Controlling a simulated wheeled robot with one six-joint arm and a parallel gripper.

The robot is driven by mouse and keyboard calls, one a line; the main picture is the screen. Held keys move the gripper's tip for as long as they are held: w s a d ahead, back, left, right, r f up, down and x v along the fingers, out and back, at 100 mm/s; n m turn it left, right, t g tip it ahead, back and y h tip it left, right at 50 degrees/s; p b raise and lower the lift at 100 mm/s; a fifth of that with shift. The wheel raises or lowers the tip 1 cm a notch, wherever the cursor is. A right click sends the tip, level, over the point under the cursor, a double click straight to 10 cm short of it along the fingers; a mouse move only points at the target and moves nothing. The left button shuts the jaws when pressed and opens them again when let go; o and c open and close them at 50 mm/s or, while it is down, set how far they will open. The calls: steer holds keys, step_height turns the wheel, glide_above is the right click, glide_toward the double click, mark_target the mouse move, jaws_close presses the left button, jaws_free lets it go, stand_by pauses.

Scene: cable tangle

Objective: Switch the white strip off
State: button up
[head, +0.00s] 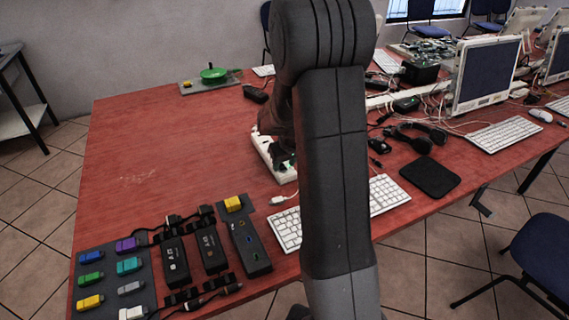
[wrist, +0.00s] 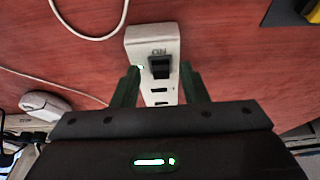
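The white strip (head: 284,177) lies on the red table, partly hidden behind my arm in the head view. In the wrist view the end of the white strip (wrist: 139,44) faces me, with a black rocker switch (wrist: 160,67) and dark slots below it. A small green glow shows at the strip's edge left of the switch. My gripper (wrist: 159,68) is open, with one finger on each side of the strip near the switch; whether the fingers touch it I cannot tell. In the head view my gripper (head: 283,155) is a dark shape over the strip.
A white keyboard (head: 388,194), black pad (head: 430,175) and headphones (head: 421,138) lie to the right. Black boxes and a mat with coloured sticks (head: 110,268) sit front left. A white cable (wrist: 92,36) runs beside the strip. The table's left middle is clear.

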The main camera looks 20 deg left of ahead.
steer(key=shift+a+f, duration=0.1)
steer(key=shift+f, duration=0.1)
jaws_close()
steer(key=shift+r+p, duration=0.3)
steer(key=shift+p, duration=0.35)
steer(key=shift+w+a+r+g+h+p, duration=0.2)
steer(key=shift+g+h+p, duration=0.35)
steer(key=shift+p, duration=0.6)
steer(key=shift+w+a+g+h+p, duration=0.15)
steer(key=shift+g+h+p, duration=0.2)
steer(key=shift+h+p, duration=0.35)
steer(key=shift+f+p, duration=0.2)
steer(key=shift+p, duration=0.3)
